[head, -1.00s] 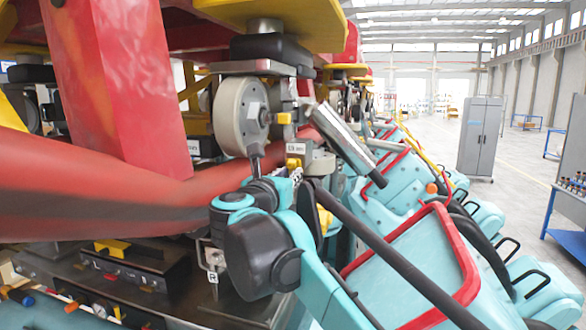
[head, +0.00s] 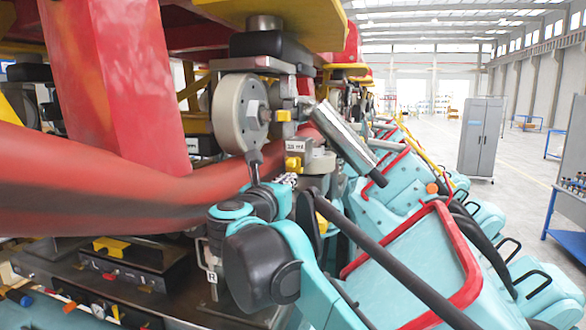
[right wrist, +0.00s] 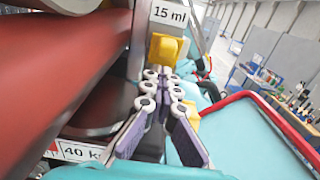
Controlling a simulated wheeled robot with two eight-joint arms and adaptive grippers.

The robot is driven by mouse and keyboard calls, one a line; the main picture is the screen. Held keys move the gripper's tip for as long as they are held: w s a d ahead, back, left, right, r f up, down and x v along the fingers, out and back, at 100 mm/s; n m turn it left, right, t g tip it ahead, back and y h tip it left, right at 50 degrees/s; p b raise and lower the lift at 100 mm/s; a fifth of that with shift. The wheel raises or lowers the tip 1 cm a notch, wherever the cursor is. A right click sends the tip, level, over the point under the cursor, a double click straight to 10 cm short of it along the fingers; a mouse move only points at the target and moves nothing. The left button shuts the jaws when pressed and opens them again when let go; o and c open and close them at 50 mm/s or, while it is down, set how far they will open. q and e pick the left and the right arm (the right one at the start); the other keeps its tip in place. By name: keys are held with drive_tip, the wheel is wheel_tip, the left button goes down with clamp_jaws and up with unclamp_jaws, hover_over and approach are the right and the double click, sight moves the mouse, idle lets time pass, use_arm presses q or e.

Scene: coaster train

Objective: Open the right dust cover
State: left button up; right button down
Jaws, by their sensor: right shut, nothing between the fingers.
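A small yellow part (right wrist: 165,49) sits under a white 15 ml label (right wrist: 167,15) in the right wrist view. It also shows in the head view (head: 294,162), below the grey wheel. I cannot tell for certain whether it is the right dust cover. My right gripper (right wrist: 160,74) is shut and empty, its linked fingers close together and their tips just below the yellow part. In the head view my right gripper (head: 287,180) is small and partly hidden by its own arm. Whether the tips touch the yellow part is unclear. My left gripper is not in view.
A thick red rail (head: 110,195) runs close to my right arm. A grey wheel (head: 240,112) hangs above. A silver cylinder (head: 350,145) and turquoise seats with red trim (head: 415,265) are at the right. A grey cabinet (head: 481,138) stands far off on open floor.

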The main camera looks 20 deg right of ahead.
drive_tip(key=shift+f, duration=0.15)
drive_tip(key=shift+s+a+f+b, duration=0.2)
drive_tip(key=shift+f+b, duration=0.1)
drive_tip(key=shift+f, duration=0.1)
drive_tip(key=shift+f, duration=0.1)
idle(0.5)
drive_tip(key=shift+s+f+b, duration=0.15)
drive_tip(key=shift+f+b, duration=0.15)
drive_tip(key=shift+f, duration=0.15)
drive_tip(key=c, duration=1.8)
unclamp_jaws()
drive_tip(key=shift+a, duration=0.1)
